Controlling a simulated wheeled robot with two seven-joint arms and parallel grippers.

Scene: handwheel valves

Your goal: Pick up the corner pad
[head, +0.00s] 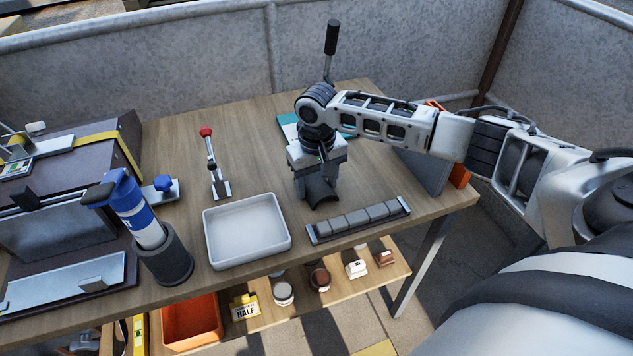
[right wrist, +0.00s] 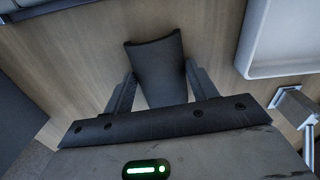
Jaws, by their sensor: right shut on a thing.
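The corner pad (head: 322,190) is a dark grey, curved piece over the wood table, below my right gripper in the head view. My right gripper (head: 318,178) points down and is shut on the pad. In the right wrist view, the pad (right wrist: 158,70) sits between the two fingers of the right gripper (right wrist: 160,88) and sticks out past their tips. I cannot tell whether the pad touches the tabletop. My left gripper is not in view.
A white tray (head: 250,262) stands left of the pad. A rack of grey blocks (head: 360,218) lies in front of it. A red-knobbed lever (head: 210,155), a dark cup (head: 166,265) with a blue-and-white item, and a black-handled lever (head: 331,38) stand around. A lower shelf (head: 335,290) holds small items.

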